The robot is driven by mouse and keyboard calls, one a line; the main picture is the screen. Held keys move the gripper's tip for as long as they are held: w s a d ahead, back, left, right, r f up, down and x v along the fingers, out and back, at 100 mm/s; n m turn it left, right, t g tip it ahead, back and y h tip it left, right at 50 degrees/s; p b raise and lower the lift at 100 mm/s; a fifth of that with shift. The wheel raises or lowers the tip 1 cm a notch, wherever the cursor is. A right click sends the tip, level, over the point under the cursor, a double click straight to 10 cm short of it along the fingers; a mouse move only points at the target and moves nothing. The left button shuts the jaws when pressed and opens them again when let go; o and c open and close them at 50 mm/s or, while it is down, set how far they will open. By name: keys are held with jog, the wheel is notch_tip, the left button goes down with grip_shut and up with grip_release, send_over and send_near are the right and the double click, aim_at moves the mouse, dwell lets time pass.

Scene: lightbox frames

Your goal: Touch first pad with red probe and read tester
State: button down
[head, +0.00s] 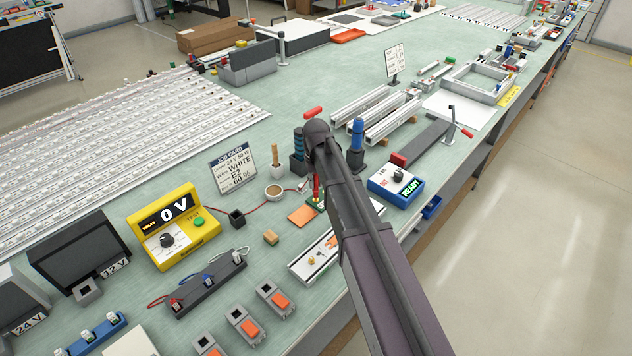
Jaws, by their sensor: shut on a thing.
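The yellow tester (166,228) stands at the left and its display reads 0 V. A red lead runs from it across the bench toward the red probe (316,187). My gripper (315,172) points down, partly hidden by my wrist and arm, and is shut on the red probe. The pads are too small to make out, and I cannot tell whether the tip touches one.
A blue box (396,184) reading READY is at the right. A rail with small parts (315,258) lies in front, partly behind my arm. Switch blocks (274,299) stand near the front edge.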

dwell(0.4)
jog(key=shift+r+p, duration=3)
jog(key=shift+p, duration=0.05)
